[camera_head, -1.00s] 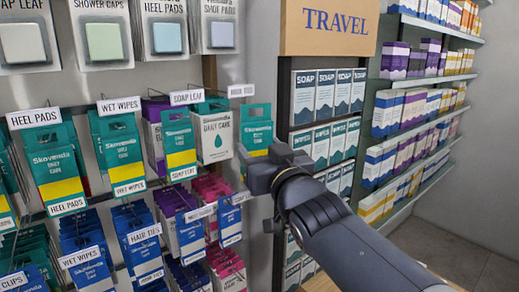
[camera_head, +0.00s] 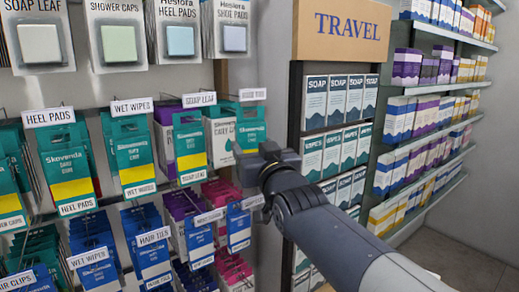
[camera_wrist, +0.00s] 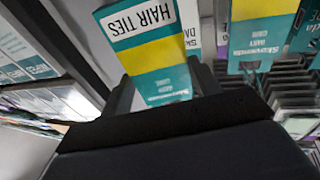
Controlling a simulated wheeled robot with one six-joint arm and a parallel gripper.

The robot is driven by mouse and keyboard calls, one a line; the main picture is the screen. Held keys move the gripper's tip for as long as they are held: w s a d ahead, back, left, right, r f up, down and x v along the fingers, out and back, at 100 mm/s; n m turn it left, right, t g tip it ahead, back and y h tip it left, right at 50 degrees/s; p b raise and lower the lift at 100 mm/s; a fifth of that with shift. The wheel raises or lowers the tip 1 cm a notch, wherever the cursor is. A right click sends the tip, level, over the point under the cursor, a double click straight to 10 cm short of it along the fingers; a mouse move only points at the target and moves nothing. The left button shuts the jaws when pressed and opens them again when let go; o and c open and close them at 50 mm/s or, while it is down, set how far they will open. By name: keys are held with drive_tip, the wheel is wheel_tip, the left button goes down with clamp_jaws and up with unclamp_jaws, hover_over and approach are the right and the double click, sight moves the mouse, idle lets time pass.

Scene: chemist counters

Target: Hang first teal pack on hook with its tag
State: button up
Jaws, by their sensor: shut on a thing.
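My gripper (camera_head: 247,158) is shut on a teal pack (camera_head: 249,128) at the right end of the hook rack. In the wrist view the pack (camera_wrist: 160,60) is upside down, with a yellow band and a white label reading HAIR TIES, between the two fingers (camera_wrist: 165,92). In the head view my gripper hides its lower part. A small white hook tag (camera_head: 252,94) is just above the pack; its lettering is too blurred to read surely. I cannot tell whether the pack touches the hook.
Left of it hang teal packs under the tags SOAP LEAF (camera_head: 199,99), WET WIPES (camera_head: 132,105) and HEEL PADS (camera_head: 48,116). A white pack (camera_head: 220,145) hangs close behind. Blue packs (camera_head: 239,227) hang below. A shelf panel with boxes (camera_head: 335,100) stands close on the right.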

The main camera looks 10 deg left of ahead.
drive_tip(key=shift+w+a+p, duration=1.65)
drive_tip(key=shift+a+p, duration=0.1)
drive_tip(key=shift+a, duration=0.2)
drive_tip(key=shift+w+a+f, duration=0.15)
drive_tip(key=shift+w+a+f+b, duration=0.15)
drive_tip(key=shift+w+a+b, duration=0.2)
drive_tip(key=shift+b, duration=0.2)
drive_tip(key=o, duration=1.1)
drive_tip(key=shift+c, duration=0.2)
drive_tip(key=shift+s, duration=0.15)
drive_tip(key=b+v, duration=0.4)
drive_tip(key=v, duration=0.6)
drive_tip(key=shift+s+d, duration=0.2)
drive_tip(key=shift+s, duration=0.1)
